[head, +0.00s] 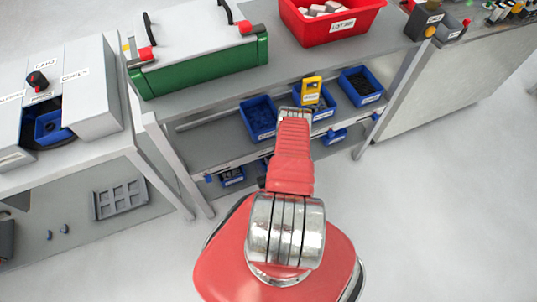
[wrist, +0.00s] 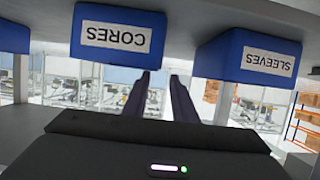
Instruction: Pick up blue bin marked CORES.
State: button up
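The blue bin marked CORES (wrist: 117,55) is at the upper left of the wrist view, which looks upside down. Its front and white label face the camera. My gripper (wrist: 160,75) is open and empty. Its two dark fingers reach toward the right end of that bin, with the left fingertip overlapping its edge in the picture. I cannot tell whether they touch. In the head view my arm points at the blue bins on the shelf, its end hides the fingers, and I cannot read which bin is CORES.
A blue SLEEVES bin (wrist: 248,55) stands to the right in the wrist view. The head view shows blue bins (head: 258,118) and (head: 360,86) on the shelf, a yellow object (head: 311,90), a green case (head: 200,68) and a red bin (head: 335,24) above. Floor at right is clear.

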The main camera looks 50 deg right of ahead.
jog(key=shift+w+d, duration=0.1)
jog(key=shift+w, duration=0.05)
jog(key=shift+w, duration=0.1)
jog(key=shift+x, duration=2.55)
jog(key=shift+d+f, duration=0.1)
jog(key=shift+c, duration=0.5)
grip_shut()
